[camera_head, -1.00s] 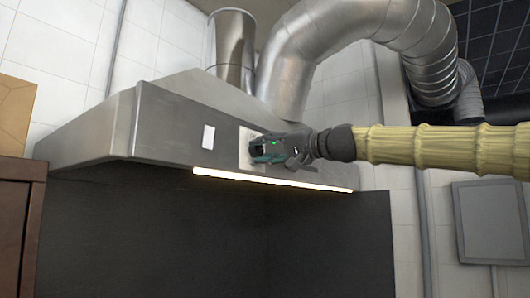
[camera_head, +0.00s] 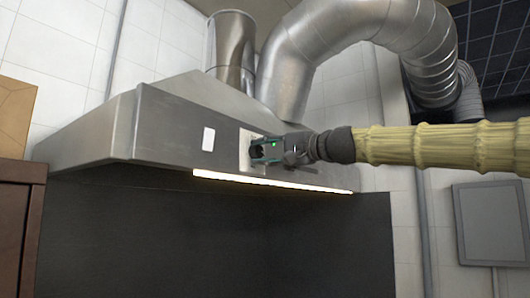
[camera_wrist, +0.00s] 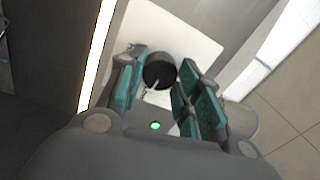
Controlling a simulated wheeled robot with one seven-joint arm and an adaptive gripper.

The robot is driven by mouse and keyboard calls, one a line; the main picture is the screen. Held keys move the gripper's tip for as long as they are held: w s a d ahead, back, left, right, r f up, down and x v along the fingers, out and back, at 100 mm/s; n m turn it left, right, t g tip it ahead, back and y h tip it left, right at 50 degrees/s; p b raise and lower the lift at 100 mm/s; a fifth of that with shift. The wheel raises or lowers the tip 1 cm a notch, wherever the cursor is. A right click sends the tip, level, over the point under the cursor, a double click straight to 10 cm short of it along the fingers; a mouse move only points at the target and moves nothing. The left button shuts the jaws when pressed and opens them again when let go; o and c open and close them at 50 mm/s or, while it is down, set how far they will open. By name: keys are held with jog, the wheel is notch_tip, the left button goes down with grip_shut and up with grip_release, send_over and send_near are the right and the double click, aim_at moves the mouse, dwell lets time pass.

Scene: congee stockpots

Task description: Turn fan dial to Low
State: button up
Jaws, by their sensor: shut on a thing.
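The fan dial (camera_wrist: 159,71) is a round black knob with a light pointer line, on a pale square plate (camera_wrist: 190,40) in the wrist view. In the head view the plate (camera_head: 244,150) sits on the front of the steel range hood (camera_head: 170,125), and my gripper mostly hides the dial. My gripper (camera_head: 258,151) is at the plate, with its fingers on either side of the dial. Any markings around the dial are too small to read.
A white switch plate (camera_head: 208,139) is left of the dial. A lit strip (camera_head: 270,182) runs along the hood's lower edge. Steel ducts (camera_head: 290,65) rise above the hood. A brown cabinet (camera_head: 18,220) with a box (camera_head: 15,115) stands at the left.

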jog(key=o, duration=1.1)
jog(key=shift+c, duration=0.2)
jog(key=v, duration=1.2)
